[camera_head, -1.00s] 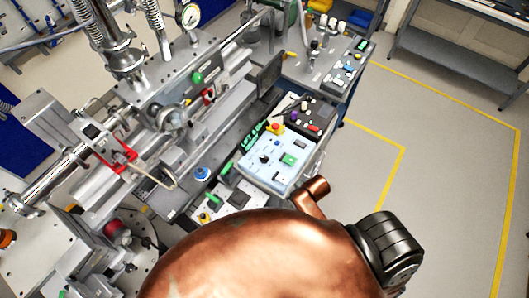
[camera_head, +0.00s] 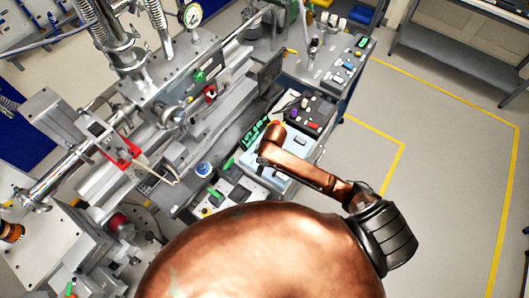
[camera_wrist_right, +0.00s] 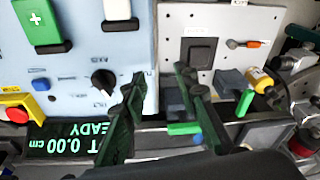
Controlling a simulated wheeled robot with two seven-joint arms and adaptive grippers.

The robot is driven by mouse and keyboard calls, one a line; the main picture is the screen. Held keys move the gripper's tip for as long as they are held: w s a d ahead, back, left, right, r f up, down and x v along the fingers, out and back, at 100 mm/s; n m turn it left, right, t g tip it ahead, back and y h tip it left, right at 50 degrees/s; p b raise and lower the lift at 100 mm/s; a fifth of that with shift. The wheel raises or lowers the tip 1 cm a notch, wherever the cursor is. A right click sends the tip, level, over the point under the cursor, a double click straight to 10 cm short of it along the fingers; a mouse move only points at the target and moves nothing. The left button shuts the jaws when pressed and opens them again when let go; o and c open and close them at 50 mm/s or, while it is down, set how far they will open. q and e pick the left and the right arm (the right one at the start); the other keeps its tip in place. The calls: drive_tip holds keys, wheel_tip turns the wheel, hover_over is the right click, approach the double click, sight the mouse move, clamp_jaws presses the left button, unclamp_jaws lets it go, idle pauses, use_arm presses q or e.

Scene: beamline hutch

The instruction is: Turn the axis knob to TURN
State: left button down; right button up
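The axis knob (camera_wrist_right: 103,80) is black and round with a white pointer mark, on the pale blue control panel (camera_wrist_right: 75,55) in the right wrist view. Small labels surround it, upside down; one seems to read TILT, and another is partly covered by a finger. My right gripper (camera_wrist_right: 162,75) is open and empty, its dark green fingers either side of the gap between two panels. The knob is just left of the left finger, outside the fingers. In the head view my copper arm covers the knob and my right gripper. My left gripper is not in view.
A grey panel (camera_wrist_right: 235,22) adjoins at right. Beamline equipment (camera_head: 165,85) stands left; floor at right is clear.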

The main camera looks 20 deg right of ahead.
drive_tip(key=shift+n+g+h, duration=0.5)
drive_tip(key=shift+g+h, duration=0.1)
drive_tip(key=shift+h, duration=0.3)
drive_tip(key=w+d+r, duration=0.1)
drive_tip(key=w, duration=0.1)
drive_tip(key=w+d+r, duration=0.1)
drive_tip(key=w+d, duration=0.1)
drive_tip(key=w, duration=0.1)
drive_tip(key=w+d+r, duration=0.1)
drive_tip(key=w+d, duration=0.1)
drive_tip(key=shift+w+d+r, duration=0.1)
drive_tip(key=shift+w+r, duration=0.1)
drive_tip(key=shift+w, duration=0.2)
drive_tip(key=shift+w+d+f, duration=0.1)
drive_tip(key=shift+d+f, duration=0.05)
wheel_tip(320, 180, down, 7)
drive_tip(key=shift+f, duration=0.2)
drive_tip(key=shift+c, duration=0.5)
clamp_jaws()
